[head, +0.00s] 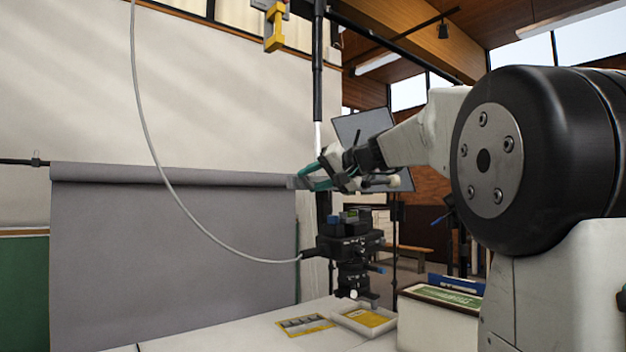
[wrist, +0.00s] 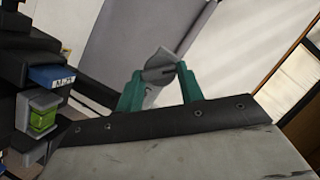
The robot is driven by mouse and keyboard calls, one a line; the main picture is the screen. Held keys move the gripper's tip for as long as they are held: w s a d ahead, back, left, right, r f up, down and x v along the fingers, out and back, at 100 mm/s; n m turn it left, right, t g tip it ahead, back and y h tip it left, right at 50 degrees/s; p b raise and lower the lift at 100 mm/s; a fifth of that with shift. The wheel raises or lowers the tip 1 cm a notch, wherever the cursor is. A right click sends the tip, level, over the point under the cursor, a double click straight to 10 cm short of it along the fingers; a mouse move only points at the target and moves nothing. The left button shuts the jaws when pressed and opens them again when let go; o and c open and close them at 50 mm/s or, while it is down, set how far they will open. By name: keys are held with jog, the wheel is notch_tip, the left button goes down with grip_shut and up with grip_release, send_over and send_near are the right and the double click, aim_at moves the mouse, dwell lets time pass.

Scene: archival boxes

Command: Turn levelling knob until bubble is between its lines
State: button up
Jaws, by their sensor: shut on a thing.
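The black camera-like device (head: 349,243) stands on a levelling mount (head: 353,277) at the table. A small level with a green vial (head: 350,215) sits on its top; the vial also shows at the left of the wrist view (wrist: 42,119). The bubble and its lines are too small to make out.
A grey cable (head: 190,205) hangs down to the device's left side. A grey backdrop (head: 170,260) hangs behind. A yellow card (head: 305,324), a shallow tray (head: 350,324) and a box with a green label (head: 440,312) are on the white table.

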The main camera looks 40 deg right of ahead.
jog(key=shift+d+f+m+t+y, duration=0.15)
jog(key=shift+m+t+y, duration=0.4)
jog(key=shift+m, duration=0.95)
jog(key=shift+y, duration=0.35)
jog(key=o, duration=1)
jog(key=v, duration=0.7)
jog(key=shift+s, duration=0.35)
jog(key=shift+d, duration=0.1)
